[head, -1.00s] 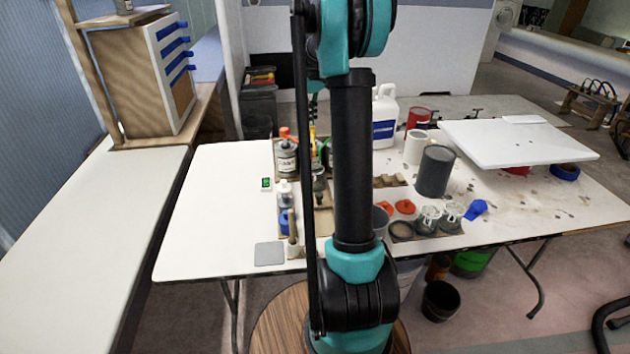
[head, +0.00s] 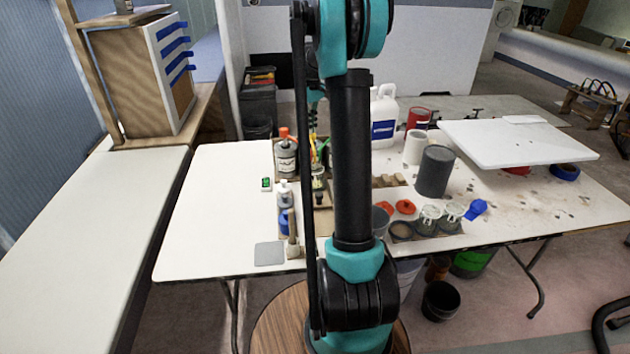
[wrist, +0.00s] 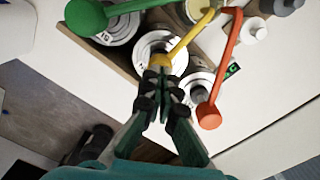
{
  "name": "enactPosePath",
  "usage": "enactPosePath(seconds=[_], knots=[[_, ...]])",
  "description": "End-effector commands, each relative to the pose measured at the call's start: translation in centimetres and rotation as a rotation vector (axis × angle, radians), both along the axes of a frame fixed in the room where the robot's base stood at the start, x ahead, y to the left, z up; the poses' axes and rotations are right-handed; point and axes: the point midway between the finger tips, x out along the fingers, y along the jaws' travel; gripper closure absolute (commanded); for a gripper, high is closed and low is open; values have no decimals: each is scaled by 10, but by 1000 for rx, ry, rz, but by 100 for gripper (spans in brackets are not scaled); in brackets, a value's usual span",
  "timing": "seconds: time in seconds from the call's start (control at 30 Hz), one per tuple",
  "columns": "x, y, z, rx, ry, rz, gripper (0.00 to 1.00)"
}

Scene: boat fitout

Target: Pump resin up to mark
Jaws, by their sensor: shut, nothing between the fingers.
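My gripper (wrist: 163,84) is shut and empty. In the wrist view its tips are at the yellow pump head (wrist: 180,50), overlapping its near end; I cannot tell whether they touch. The yellow pump stands on a white-topped can between a green pump (wrist: 86,17) and an orange-red pump (wrist: 210,115), each on its own container. In the head view the orange-red pump (head: 285,133) shows on a grey can (head: 286,158); my arm hides much of the other pumps and my gripper. I see no cup with a readable fill mark.
A small green-lit display (head: 266,184) lies left of the cans. The table's left part is clear.

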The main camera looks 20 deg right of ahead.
Motion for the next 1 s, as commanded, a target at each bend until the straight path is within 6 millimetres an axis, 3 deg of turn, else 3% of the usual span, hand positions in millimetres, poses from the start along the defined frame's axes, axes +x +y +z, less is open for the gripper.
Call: enactPosePath(seconds=[0.43,1.0], knots=[[0,0,-1,0,1,0,100],[0,0,29,0,1,0,100]])
